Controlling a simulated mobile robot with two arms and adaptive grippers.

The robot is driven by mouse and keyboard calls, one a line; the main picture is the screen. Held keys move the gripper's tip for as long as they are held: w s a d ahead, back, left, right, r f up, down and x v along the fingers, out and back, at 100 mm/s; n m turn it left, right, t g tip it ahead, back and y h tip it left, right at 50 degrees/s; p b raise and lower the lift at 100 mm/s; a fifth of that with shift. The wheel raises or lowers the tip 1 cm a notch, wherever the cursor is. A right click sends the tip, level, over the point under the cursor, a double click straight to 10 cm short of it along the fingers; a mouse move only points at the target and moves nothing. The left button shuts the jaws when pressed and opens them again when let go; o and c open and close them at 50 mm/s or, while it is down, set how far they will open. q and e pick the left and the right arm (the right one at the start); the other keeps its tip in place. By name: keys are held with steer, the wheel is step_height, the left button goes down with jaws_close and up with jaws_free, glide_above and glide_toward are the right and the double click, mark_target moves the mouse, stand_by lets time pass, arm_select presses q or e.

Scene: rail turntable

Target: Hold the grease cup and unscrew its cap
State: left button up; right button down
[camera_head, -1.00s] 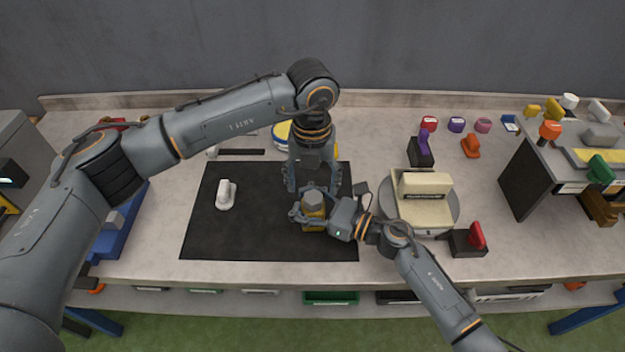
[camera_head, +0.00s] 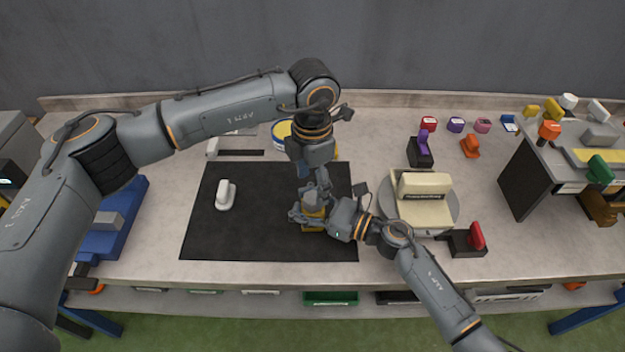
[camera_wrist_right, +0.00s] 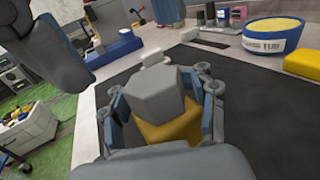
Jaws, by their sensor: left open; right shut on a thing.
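The grease cup (camera_head: 313,222) has a yellow body and a grey faceted cap (camera_wrist_right: 155,93). It stands upright over the right part of the dark mat. My right gripper (camera_head: 313,216) is shut on its yellow body, with a finger on each side in the right wrist view (camera_wrist_right: 165,120). My left gripper (camera_head: 314,188) points down just above the cup and is open. In the right wrist view the cap's top and near faces are bare, and it sits on the body. Whether any left finger touches the cap cannot be told from the head view.
The dark mat (camera_head: 245,235) is mostly clear, with a white piece (camera_head: 226,194) on its left. A round turntable (camera_head: 450,218) bearing a cream block is right of my right gripper. A red-handled piece (camera_head: 476,237) stands near the front edge. A tub (camera_head: 281,132) stands behind.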

mark_target(312, 197)
arm_select(q)
steer(key=shift+f, duration=0.1)
stand_by(0.3)
steer(key=shift+f, duration=1.95)
jaws_close()
arm_select(e)
steer(key=shift+r, duration=0.1)
arm_select(q)
steer(key=n, duration=0.5)
steer(key=shift+n, duration=0.4)
arm_select(e)
steer(key=shift+r, duration=0.1)
